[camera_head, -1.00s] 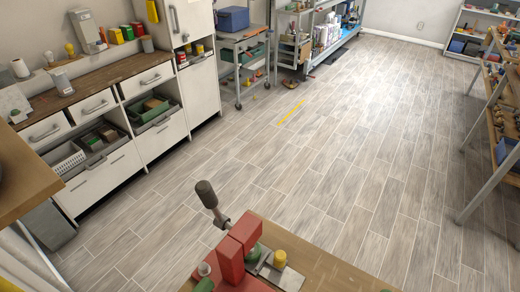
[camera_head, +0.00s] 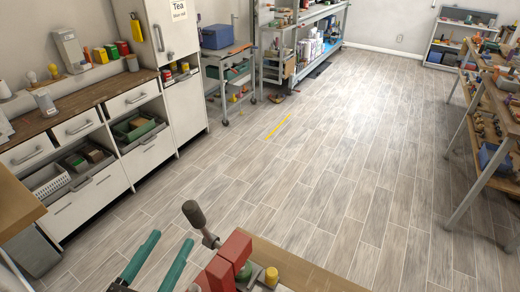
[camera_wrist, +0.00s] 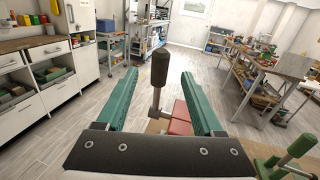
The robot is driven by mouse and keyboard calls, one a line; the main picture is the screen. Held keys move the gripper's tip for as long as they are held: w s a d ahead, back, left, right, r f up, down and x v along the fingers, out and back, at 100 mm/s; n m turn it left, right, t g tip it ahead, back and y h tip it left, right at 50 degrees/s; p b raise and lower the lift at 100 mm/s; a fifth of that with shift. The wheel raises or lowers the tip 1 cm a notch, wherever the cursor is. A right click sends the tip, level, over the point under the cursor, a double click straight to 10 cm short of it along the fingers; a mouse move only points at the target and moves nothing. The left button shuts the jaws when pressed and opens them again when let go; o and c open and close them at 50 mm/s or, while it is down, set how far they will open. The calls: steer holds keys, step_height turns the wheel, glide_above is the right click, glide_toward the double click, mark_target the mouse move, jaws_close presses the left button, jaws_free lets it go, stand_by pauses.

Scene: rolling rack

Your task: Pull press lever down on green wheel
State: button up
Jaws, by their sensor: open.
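A lever with a dark cylindrical grip (camera_head: 194,214) on a metal rod stands tilted at the left end of the workbench. I cannot tell whether that part is a wheel. My gripper (camera_head: 172,237) is open and empty, with two teal fingers to the left of the lever. In the wrist view the dark grip (camera_wrist: 160,68) shows upright between the fingers, beyond the palm, and no contact is visible. A green-handled part (camera_wrist: 296,152) shows at lower right.
The wooden bench top (camera_head: 300,268) lies at the bottom, with a yellow cylinder (camera_head: 271,276) near the red blocks. A white cabinet (camera_head: 90,205) stands at left and a shelf rack (camera_head: 490,130) at right.

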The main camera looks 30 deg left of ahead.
glide_above(202, 227)
steer(key=w+a, duration=0.2)
steer(key=shift+w, duration=0.2)
jaws_close()
stand_by(1.3)
